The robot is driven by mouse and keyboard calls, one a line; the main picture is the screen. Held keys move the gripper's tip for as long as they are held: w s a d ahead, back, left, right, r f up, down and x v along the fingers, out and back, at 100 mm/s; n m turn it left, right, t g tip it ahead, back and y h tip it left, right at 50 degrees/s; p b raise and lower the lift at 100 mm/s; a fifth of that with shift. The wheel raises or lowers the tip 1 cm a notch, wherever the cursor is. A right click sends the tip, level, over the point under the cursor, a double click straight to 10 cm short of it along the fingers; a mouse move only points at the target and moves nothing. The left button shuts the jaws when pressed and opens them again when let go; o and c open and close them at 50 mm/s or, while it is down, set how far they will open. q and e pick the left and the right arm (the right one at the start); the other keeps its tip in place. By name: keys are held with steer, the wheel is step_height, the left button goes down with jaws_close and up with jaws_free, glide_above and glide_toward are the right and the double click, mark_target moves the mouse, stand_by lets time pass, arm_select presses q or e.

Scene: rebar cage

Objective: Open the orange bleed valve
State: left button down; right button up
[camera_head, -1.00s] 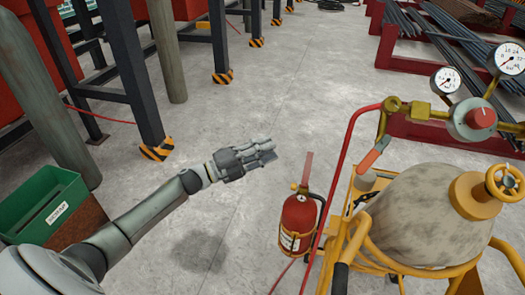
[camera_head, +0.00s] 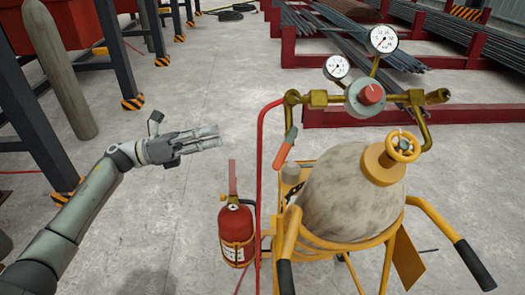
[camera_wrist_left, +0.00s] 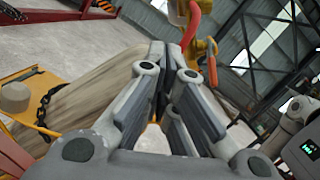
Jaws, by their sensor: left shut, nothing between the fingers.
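The orange lever (camera_head: 285,147), which looks like the bleed valve handle, hangs tilted below the left end of the brass pipework (camera_head: 318,98) on the gas cart. In the left wrist view a red-orange handle (camera_wrist_left: 191,22) shows at the top, just beyond the fingertips; I cannot tell if it is the same part. My left gripper (camera_head: 217,137) is shut and empty. It points right, to the left of the lever and the red hose, apart from both in the head view. Its fingers (camera_wrist_left: 168,52) also show in the left wrist view.
The tan tank (camera_head: 345,195) stands in a yellow cart (camera_head: 345,243) with a yellow handwheel (camera_head: 402,147), gauges (camera_head: 383,39) and a red regulator knob (camera_head: 371,95). A fire extinguisher (camera_head: 236,230) hangs at its left. A red hose (camera_head: 260,175) rises between gripper and lever.

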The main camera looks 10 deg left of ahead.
arm_select(q)
steer(key=s+d+r+m+g+y+b, duration=0.1)
steer(key=s+r+m+g+y, duration=0.2)
steer(key=m, duration=0.7)
steer(key=s+r+m+g+y, duration=0.1)
steer(key=r+m+g+y, duration=0.1)
steer(key=r+m+g, duration=0.5)
steer(key=m+t+p, duration=0.2)
steer(key=p, duration=0.5)
glide_toward(285, 148)
steer(key=d+f, duration=0.4)
steer(key=d, duration=0.1)
steer(key=shift+s+f, duration=0.2)
steer(key=shift+f, duration=0.15)
arm_select(e)
step_height(285, 148, up, 5)
steer(key=shift+r, duration=0.2)
arm_select(q)
steer(key=shift+d, duration=0.1)
arm_select(e)
steer(key=shift+f, duration=0.1)
